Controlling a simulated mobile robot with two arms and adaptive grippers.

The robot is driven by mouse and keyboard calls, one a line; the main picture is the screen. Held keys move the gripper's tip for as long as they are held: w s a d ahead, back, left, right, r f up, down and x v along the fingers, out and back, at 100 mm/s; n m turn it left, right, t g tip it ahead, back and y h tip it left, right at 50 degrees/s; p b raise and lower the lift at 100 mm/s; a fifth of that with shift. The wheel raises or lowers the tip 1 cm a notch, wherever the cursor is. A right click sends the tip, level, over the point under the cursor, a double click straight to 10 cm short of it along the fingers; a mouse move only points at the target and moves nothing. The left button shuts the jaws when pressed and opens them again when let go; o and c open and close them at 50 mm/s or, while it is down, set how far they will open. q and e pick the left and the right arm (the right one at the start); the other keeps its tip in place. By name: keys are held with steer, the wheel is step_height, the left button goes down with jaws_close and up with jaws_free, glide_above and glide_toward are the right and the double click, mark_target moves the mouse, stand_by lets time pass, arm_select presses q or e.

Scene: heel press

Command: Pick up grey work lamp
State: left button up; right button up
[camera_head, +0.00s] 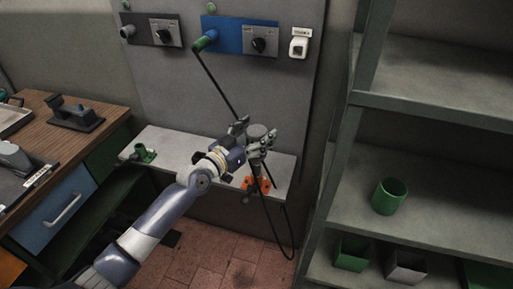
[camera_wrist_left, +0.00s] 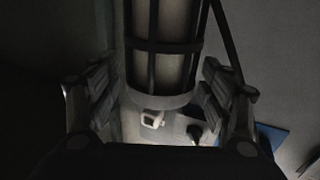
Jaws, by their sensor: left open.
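The grey work lamp (camera_head: 258,131) is at the left gripper, above the right part of the grey ledge, its lower part partly hidden by the gripper. In the left wrist view the lamp (camera_wrist_left: 165,60) is a pale cylinder in a dark cage, running down from the top edge. My left gripper (camera_head: 262,145) is open around the lamp. In the left wrist view the gripper (camera_wrist_left: 158,95) has a finger on each side of the lamp, with narrow gaps visible. My right gripper is not in view.
A black cable (camera_head: 283,235) hangs in a loop below the ledge (camera_head: 180,149). Orange parts (camera_head: 257,185) are under the gripper, and a green fitting (camera_head: 143,153) stands at left. A wall panel (camera_head: 229,36) is behind. A shelf rack (camera_head: 440,110) stands close at right.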

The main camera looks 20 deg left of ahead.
arm_select(q)
steer(key=c, duration=1.2)
steer(key=shift+r, duration=0.1)
steer(key=shift+c, duration=0.4)
steer(key=shift+r, duration=0.1)
steer(key=shift+r, duration=0.3)
step_height(320, 180, up, 2)
steer(key=shift+r, duration=0.15)
steer(key=s+d, duration=0.1)
steer(key=s, duration=0.4)
steer(key=s+d+r+b, duration=0.1)
steer(key=s, duration=0.4)
steer(key=s+d, duration=0.2)
steer(key=s, duration=0.3)
steer(key=shift+s+r+b, duration=0.3)
steer(key=shift+r+b, duration=0.1)
